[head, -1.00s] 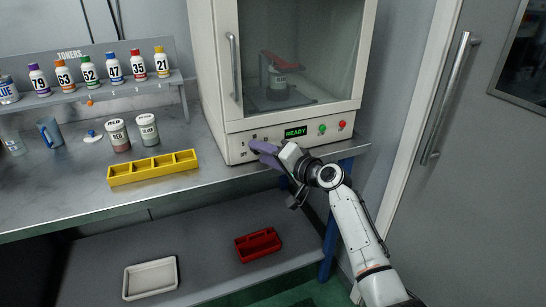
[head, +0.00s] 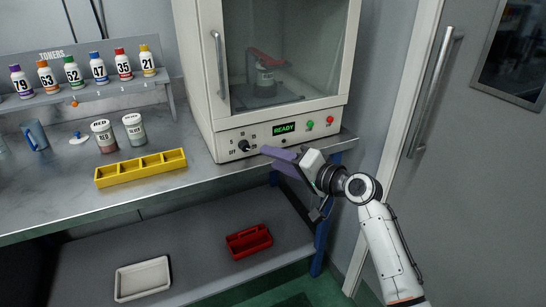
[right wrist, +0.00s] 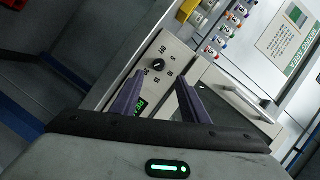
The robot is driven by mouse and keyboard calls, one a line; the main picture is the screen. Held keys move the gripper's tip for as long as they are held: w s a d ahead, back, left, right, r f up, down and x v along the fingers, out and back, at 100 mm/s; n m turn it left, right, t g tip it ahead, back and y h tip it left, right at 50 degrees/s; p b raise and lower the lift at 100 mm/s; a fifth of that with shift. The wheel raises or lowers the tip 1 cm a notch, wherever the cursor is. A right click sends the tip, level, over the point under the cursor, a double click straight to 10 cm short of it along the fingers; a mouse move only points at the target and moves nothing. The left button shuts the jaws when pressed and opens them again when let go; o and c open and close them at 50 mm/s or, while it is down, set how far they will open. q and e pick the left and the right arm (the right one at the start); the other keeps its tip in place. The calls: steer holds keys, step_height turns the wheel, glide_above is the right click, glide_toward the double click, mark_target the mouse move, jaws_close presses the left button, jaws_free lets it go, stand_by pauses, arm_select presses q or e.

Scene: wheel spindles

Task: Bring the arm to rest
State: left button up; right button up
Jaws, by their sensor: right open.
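My right gripper (head: 272,156) is in front of the lower panel of the white cabinet machine (head: 232,110), near its bottom edge. In the right wrist view its two purple fingers (right wrist: 158,98) stand apart with nothing between them. The black dial (head: 243,145) on the panel is in plain view, left of the fingers; it also shows in the right wrist view (right wrist: 158,64), beyond the fingertips. The green display (head: 284,129) reads READY. My left gripper is not in view.
The machine's glass door (head: 285,50) is shut with a container (head: 265,80) inside. A yellow divided tray (head: 140,168) and two labelled jars lie on the steel bench. A red caddy (head: 249,241) and white tray (head: 143,279) sit on the lower shelf. A grey door (head: 460,150) is at right.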

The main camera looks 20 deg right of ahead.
steer(key=s+a+f+n+g+h, duration=0.2)
steer(key=s+f, duration=0.6)
steer(key=f, duration=0.3)
steer(key=s+a+f+n+g+h, duration=0.1)
steer(key=s+a+f+n+g, duration=0.15)
steer(key=s+f, duration=0.75)
steer(key=s+a+f+n, duration=0.2)
steer(key=s+f, duration=0.3)
steer(key=s, duration=0.3)
steer(key=s+a+f+n+g, duration=0.1)
steer(key=s+a+f+n, duration=0.1)
steer(key=s+f, duration=0.3)
steer(key=s+n, duration=0.1)
steer(key=s, duration=0.3)
steer(key=shift+s+a+f+n+h, duration=0.2)
steer(key=shift+a+f+n+h, duration=0.05)
steer(key=shift+f+n+h, duration=0.1)
steer(key=shift+g, duration=0.25)
